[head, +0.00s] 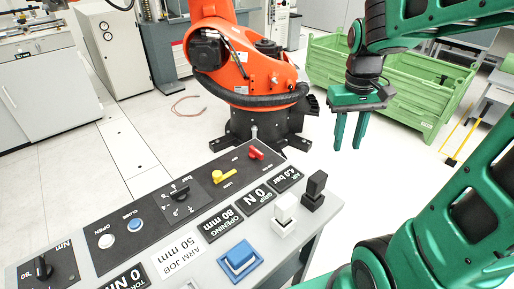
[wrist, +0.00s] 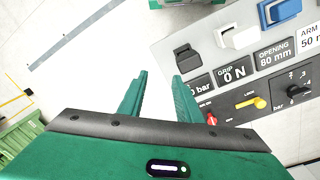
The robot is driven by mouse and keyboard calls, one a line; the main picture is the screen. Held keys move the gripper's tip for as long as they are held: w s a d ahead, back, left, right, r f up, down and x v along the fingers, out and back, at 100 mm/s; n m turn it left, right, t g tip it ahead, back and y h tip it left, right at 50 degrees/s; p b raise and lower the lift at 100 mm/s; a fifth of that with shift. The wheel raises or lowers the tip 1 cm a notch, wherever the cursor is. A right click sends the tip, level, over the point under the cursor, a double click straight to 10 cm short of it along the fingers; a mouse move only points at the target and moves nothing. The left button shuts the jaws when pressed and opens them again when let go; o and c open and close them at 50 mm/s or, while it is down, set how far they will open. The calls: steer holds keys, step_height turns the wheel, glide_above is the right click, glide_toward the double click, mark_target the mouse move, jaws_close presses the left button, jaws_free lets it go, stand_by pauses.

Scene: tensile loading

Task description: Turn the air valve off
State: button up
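The air valve is a small red lever (head: 256,153) at the far end of the black strip on the control panel. It also shows in the wrist view (wrist: 212,118), just right of my gripper's right finger. The small labels beside it are too blurred to read surely. My gripper (head: 349,147) is in the air to the right of the panel, fingers pointing down. In the wrist view my gripper (wrist: 160,75) has its fingers apart with nothing between them. It is clear of the lever.
A yellow lock lever (head: 225,176) and a black bar knob (head: 180,190) share the panel (head: 215,253). Black (head: 314,189), white (head: 285,212) and blue (head: 239,258) blocks stand nearby. An orange robot arm (head: 243,77) stands behind, with a green crate (head: 427,94) to its right.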

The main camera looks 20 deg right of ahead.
steer(key=w+a+f+n, duration=0.1)
steer(key=w+a+n, duration=0.15)
steer(key=w, duration=0.35)
steer(key=w+a+f+n, duration=0.1)
steer(key=w+a, duration=0.2)
steer(key=w, duration=0.4)
steer(key=n, duration=0.4)
glide_toward(256, 150)
steer(key=shift+y, duration=0.4)
steer(key=f, duration=0.8)
steer(key=shift+d+f, duration=0.4)
jaws_close()
